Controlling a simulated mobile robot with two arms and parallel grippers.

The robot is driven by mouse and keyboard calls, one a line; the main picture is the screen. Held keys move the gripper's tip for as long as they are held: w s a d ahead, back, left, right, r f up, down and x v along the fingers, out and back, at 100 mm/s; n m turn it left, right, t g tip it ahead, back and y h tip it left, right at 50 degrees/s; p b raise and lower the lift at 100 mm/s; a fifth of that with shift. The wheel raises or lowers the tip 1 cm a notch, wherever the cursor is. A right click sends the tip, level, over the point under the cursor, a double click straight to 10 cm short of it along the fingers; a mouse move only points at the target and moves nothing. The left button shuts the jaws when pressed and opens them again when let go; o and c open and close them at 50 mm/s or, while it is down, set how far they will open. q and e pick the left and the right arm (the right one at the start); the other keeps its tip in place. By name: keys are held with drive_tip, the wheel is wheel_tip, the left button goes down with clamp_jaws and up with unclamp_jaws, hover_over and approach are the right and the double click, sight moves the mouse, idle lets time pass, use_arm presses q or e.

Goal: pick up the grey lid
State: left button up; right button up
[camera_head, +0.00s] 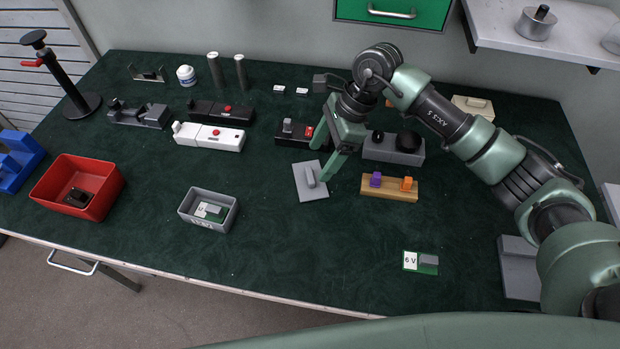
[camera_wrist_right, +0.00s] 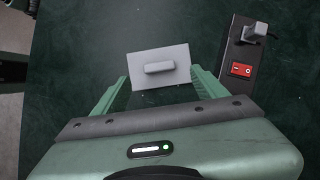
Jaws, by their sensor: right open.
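The grey lid (camera_head: 309,190) lies flat on the dark green bench top in the head view, a thin plate with a raised bar handle on it. In the right wrist view the lid (camera_wrist_right: 174,76) shows between and beyond the fingers, its handle near the middle. My right gripper (camera_head: 322,160) is open and empty, with its fingers pointing down above the lid's far right side. It also shows in the right wrist view (camera_wrist_right: 158,88) with a finger on either side of the lid. My left gripper is not in view.
A wooden block (camera_head: 389,194) with purple and orange pieces stands right of the lid. A black box with a red switch (camera_head: 293,140) is behind it. A grey bin (camera_head: 187,207) and a red bin (camera_head: 108,196) stand left. The bench in front of the lid is clear.

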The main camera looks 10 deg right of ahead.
sight(310, 174)
drive_tip(key=p+x, duration=0.2)
drive_tip(key=x, duration=0.2)
drive_tip(key=shift+s+a+f, duration=0.1)
drive_tip(key=shift+a+f, duration=0.15)
drive_tip(key=shift+a, duration=0.05)
drive_tip(key=shift+a+f, duration=0.1)
drive_tip(key=shift+f, duration=0.25)
clamp_jaws()
